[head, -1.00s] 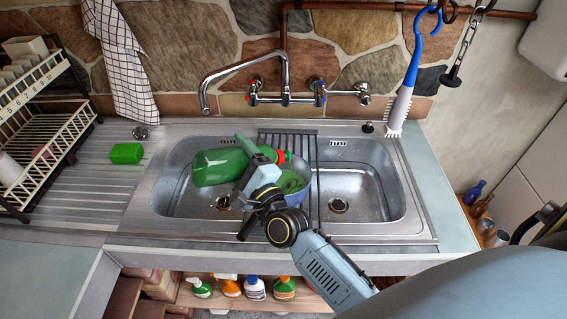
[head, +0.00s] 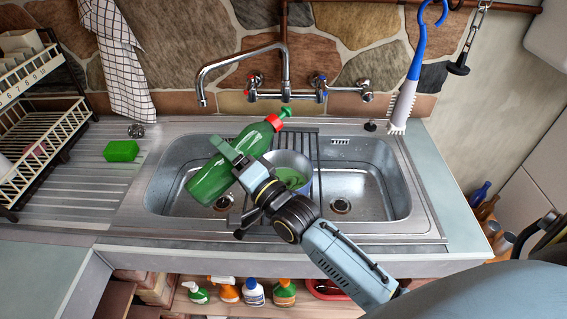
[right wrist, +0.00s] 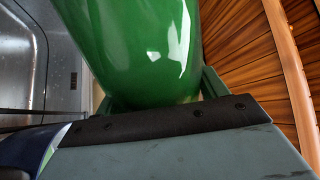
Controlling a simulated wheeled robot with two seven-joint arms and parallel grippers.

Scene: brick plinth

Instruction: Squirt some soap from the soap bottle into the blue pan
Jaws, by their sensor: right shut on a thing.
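The soap bottle (head: 222,167) is green with a red collar and a green nozzle. My right gripper (head: 238,166) is shut on its body and holds it over the left sink basin. The bottle is tilted, with its nozzle up and to the right, above and behind the pan. In the right wrist view its green body (right wrist: 145,50) fills the space between the jaws. The blue pan (head: 290,160) is by the middle of the sink, partly hidden by my right wrist. Green soap (head: 292,178) shows inside it. My left gripper is not in view.
The tap (head: 284,70) arches behind the bottle. A green sponge (head: 121,151) and a dish rack (head: 45,140) are at the left. The right basin (head: 365,175) is clear.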

